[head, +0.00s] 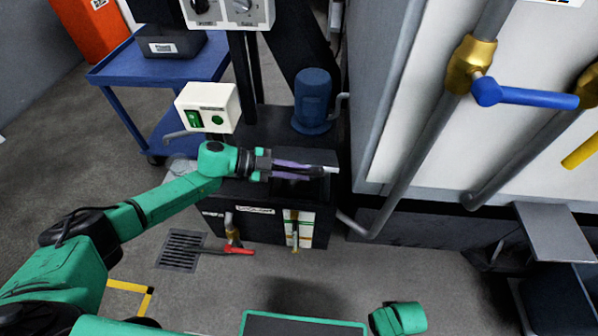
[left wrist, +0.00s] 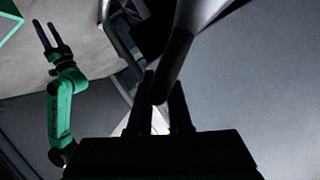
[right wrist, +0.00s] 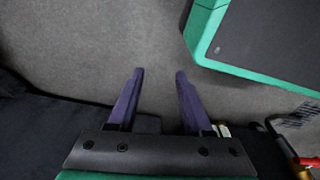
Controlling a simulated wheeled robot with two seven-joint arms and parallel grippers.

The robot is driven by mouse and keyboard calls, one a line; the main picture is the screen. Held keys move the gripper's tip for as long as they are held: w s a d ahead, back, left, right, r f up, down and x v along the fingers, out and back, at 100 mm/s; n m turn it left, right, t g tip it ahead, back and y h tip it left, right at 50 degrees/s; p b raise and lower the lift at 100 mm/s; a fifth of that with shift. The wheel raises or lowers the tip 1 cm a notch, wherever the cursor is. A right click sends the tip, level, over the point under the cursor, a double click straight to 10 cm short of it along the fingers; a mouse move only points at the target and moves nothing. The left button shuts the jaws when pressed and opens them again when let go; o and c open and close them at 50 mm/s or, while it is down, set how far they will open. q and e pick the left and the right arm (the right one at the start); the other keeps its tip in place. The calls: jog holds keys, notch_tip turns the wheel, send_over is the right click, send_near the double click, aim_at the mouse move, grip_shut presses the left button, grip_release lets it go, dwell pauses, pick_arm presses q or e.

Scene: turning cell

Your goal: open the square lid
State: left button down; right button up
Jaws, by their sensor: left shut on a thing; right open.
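The square lid (head: 312,157) is on top of the dark coolant tank (head: 268,226) in the head view. It shows as a thin grey plate behind my fingers and seems tilted up, with a dark opening (head: 300,188) in front; how far is unclear. My left gripper (head: 318,170) is shut at the lid. In the left wrist view my left fingers (left wrist: 164,100) close around a dark rounded bar (left wrist: 172,65), seemingly the lid's handle. My right gripper (right wrist: 160,85) is open and empty above the floor; it also shows in the left wrist view (left wrist: 46,36).
A blue motor (head: 312,100) stands on the tank behind the lid. A white switch box (head: 208,106) is to the left. A red-handled valve (head: 238,249) and a level gauge (head: 298,230) are on the tank's front. The machine's pipe (head: 425,140) stands to the right.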

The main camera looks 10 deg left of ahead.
pick_arm(q)
jog(key=c, duration=0.8)
grip_release()
jog(key=shift+c, duration=0.2)
jog(key=shift+a, duration=0.1)
jog(key=v, duration=1.4)
jog(key=shift+a+p, duration=0.2)
jog(key=shift+p, duration=0.2)
jog(key=shift+c, duration=0.4)
